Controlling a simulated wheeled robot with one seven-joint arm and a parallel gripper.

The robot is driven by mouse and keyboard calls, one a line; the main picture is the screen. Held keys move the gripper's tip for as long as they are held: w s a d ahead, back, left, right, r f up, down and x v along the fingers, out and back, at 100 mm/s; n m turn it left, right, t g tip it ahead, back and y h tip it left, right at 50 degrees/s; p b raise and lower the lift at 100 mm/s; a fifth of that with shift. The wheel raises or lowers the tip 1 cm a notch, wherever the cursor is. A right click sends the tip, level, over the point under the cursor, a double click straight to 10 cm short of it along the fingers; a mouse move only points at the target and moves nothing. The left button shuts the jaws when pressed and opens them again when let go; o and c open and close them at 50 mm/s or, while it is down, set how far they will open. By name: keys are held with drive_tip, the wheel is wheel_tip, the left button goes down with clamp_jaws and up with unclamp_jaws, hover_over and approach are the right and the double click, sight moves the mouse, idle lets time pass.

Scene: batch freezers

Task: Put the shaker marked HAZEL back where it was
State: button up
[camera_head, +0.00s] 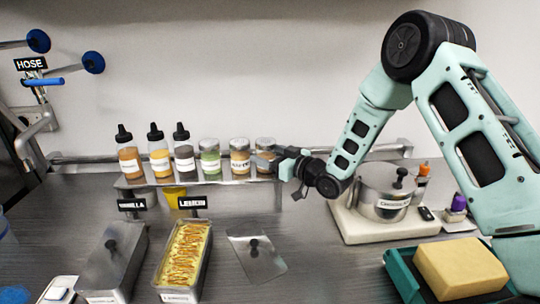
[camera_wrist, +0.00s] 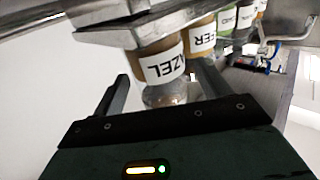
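The HAZEL shaker (camera_wrist: 163,66) has a white label, brown contents and a clear cap. It stands on the raised steel shelf (camera_head: 200,180), at the right end of the row. In the head view the HAZEL shaker (camera_head: 265,145) is partly covered by my gripper (camera_head: 272,162). The wrist view is upside down, with the shelf's underside at the top. There the fingers of my gripper (camera_wrist: 162,72) are apart, one on each side of the shaker's cap, with a gap showing on both sides.
A shaker with a label ending in FER (camera_wrist: 202,38) stands beside HAZEL, then a green one (camera_head: 210,160). Dark-capped bottles (camera_head: 158,155) fill the shelf's left. Below are a tub of yellow ice cream (camera_head: 185,255) and a lidded tub (camera_head: 112,265). A steel pot (camera_head: 385,190) stands right.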

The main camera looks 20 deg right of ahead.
drive_tip(key=shift+r+p, duration=0.25)
drive_tip(key=shift+p, duration=0.05)
drive_tip(key=b+v, duration=0.4)
drive_tip(key=v, duration=0.8)
drive_tip(key=s+a+f+g+h, duration=0.2)
drive_tip(key=s+a+g+h, duration=0.4)
drive_tip(key=s+a, duration=0.45)
drive_tip(key=s+a+g+h, duration=0.2)
drive_tip(key=s+g, duration=0.7)
drive_tip(key=s, duration=1.5)
drive_tip(key=shift+r+n+h, duration=0.4)
drive_tip(key=shift+h, duration=0.3)
